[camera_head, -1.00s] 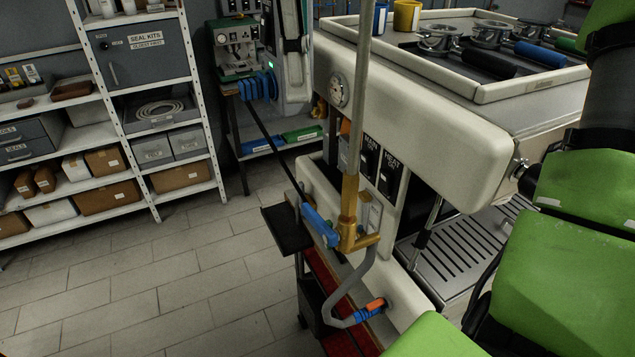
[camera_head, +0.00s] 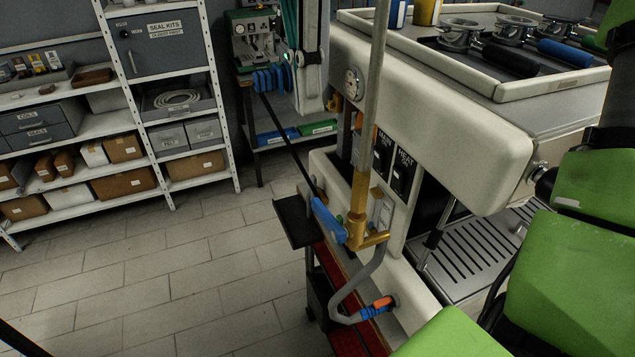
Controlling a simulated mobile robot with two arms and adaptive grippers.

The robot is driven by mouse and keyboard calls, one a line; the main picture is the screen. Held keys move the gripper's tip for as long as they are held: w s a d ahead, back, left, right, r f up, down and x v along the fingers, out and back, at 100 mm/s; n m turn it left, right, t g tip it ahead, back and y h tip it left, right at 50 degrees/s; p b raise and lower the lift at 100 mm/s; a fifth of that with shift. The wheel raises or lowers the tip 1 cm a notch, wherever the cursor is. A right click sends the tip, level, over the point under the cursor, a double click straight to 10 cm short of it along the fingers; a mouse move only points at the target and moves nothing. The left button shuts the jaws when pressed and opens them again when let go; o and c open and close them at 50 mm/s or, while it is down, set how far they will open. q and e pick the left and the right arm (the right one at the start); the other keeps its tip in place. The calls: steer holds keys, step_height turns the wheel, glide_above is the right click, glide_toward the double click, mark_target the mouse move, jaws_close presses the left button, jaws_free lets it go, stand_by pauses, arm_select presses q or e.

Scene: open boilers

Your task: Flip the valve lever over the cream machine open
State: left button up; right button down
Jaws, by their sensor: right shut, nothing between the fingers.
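The blue valve lever (camera_head: 328,221) sits on a brass valve (camera_head: 357,230) at the foot of a vertical pipe. It points out to the left, crosswise to the pipe. The cream machine (camera_head: 440,110) stands right behind the pipe. My right arm (camera_head: 545,270), with green covers, fills the right side and lower right, in front of the machine. My right gripper is shut with nothing in it; its fingers cannot be made out beside the arm, and none touch the lever. My left gripper is not in view.
A bent grey hose (camera_head: 350,285) with an orange and blue end (camera_head: 380,305) hangs below the valve. A black side shelf (camera_head: 294,222) is just left of the lever. A drip grate (camera_head: 475,245) is at right. Shelving (camera_head: 222,110) stands at left; the floor (camera_head: 190,260) before it is clear.

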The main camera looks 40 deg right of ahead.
mark_target(321, 206)
steer(key=p+x, duration=0.3)
steer(key=x, duration=0.9)
steer(key=shift+f, duration=0.1)
steer(key=shift+s+d, duration=0.1)
